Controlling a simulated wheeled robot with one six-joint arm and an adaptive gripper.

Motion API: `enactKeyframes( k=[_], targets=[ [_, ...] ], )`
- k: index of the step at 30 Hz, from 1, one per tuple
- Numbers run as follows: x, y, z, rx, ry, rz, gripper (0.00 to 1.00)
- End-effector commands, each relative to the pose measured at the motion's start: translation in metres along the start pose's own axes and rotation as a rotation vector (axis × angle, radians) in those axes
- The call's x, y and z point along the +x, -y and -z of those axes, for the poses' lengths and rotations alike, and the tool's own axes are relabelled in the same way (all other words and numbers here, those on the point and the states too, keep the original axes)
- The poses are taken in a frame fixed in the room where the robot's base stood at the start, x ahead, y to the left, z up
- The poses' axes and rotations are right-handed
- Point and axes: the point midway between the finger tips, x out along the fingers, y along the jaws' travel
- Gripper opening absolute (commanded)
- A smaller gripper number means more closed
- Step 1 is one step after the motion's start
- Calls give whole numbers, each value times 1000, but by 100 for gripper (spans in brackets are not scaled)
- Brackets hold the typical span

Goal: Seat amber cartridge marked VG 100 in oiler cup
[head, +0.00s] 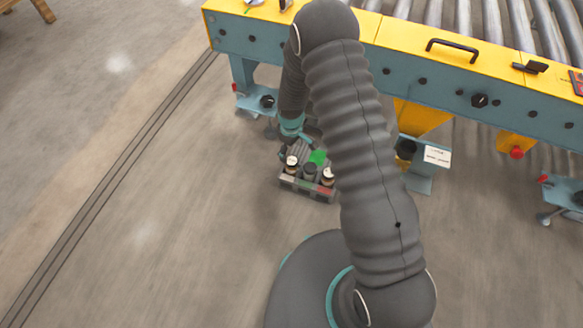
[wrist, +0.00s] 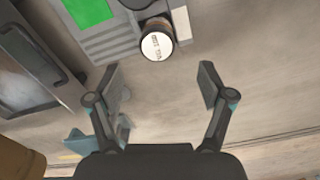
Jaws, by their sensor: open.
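In the wrist view a cartridge with a white lettered cap (wrist: 157,46) and a dark brown body stands at the edge of a grey holder (wrist: 103,44). The lettering is upside down and too small to read surely. My gripper (wrist: 160,80) is open and empty, its fingertips just short of the cap and to either side. In the head view the holder (head: 306,191) stands on the floor with two pale-capped cartridges (head: 292,161) (head: 328,174) and a dark-topped one between. A dark round cup (head: 405,149), possibly the oiler cup, sits on a bracket below the conveyor.
The yellow and blue roller conveyor (head: 430,75) spans the back, with legs, knobs and a black handle (head: 453,47). A white label card (head: 437,157) stands beside the dark cup. A green patch (head: 318,157) marks the holder.

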Motion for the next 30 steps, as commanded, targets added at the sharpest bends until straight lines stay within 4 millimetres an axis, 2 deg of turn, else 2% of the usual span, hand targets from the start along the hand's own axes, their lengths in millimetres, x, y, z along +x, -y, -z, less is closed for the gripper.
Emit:
enactKeyframes(
  k=[1, 4, 14, 22, 30],
  targets=[
    [10, 0, -1, 0, 2, 2, 80],
    [25, 0, 0, 0, 1, 1, 80],
    [47, -1, 0, 1, 0, 0, 80],
    [82, -4, 0, 1, 2, 1, 80],
    [90, -4, 1, 1, -1, -1, 80]
  ],
)
